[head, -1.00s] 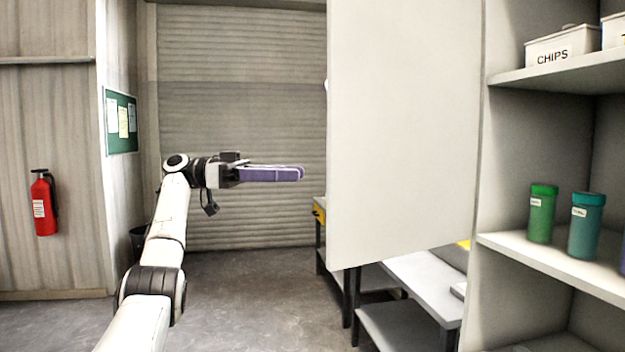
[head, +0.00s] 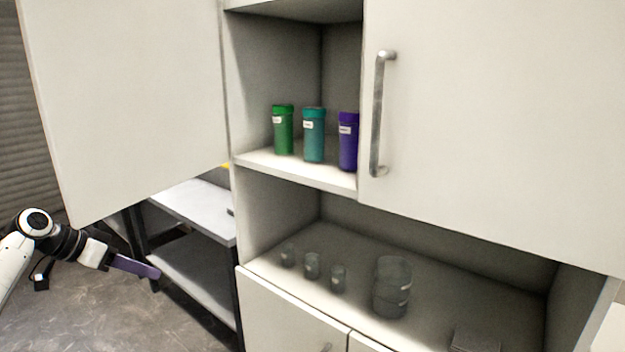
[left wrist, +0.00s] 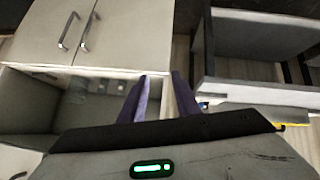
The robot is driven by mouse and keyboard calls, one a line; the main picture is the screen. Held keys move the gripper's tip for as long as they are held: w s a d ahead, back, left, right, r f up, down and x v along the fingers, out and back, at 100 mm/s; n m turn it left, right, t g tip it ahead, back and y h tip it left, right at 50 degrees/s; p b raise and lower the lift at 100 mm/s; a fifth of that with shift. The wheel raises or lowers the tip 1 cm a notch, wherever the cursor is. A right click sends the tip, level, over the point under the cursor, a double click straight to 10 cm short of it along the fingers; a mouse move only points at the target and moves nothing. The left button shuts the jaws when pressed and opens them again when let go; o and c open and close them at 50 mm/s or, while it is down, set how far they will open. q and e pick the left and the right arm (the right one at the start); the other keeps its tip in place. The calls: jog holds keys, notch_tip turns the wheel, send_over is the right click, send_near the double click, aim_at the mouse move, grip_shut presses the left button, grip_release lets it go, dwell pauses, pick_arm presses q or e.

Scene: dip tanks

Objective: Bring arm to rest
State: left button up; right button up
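My left arm (head: 14,262) comes in at the lower left of the head view. Its left gripper (head: 150,272) has purple fingers and points right, beside the cabinet and below the open door's lower edge. In the left wrist view the two fingers of this gripper (left wrist: 160,92) stand apart with nothing between them, so it is open and empty. My right arm and gripper are in neither view.
A cabinet has an open left door (head: 130,100) and a shut right door (head: 490,120). Green (head: 283,132), teal (head: 314,138) and purple (head: 348,145) jars stand on a shelf. Glassware, including a large beaker (head: 391,290), stands below. A bench (head: 195,208) is behind the gripper.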

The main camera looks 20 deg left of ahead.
pick_arm(q)
jog(key=s+d+f+g+y+p, duration=0.1)
jog(key=s+d+f, duration=0.2)
jog(key=d+f, duration=0.45)
jog(key=s+d+f+g+y, duration=0.1)
jog(key=s+d+f, duration=0.25)
jog(key=f, duration=0.75)
jog(key=s+d+f+y+p, duration=0.1)
jog(key=s+d+f, duration=0.2)
jog(key=d+f, duration=0.45)
jog(key=s+d+f, duration=0.5)
jog(key=s+d, duration=0.5)
jog(key=d, duration=0.3)
jog(key=s+d+r+t, duration=0.1)
jog(key=s+d+r, duration=0.1)
jog(key=d, duration=0.2)
jog(key=s+d+r+t+h+p, duration=0.1)
jog(key=s+d+r, duration=0.1)
jog(key=d, duration=0.3)
jog(key=shift+s+d+t, duration=0.3)
jog(key=shift+s, duration=0.45)
jog(key=shift+a, duration=0.15)
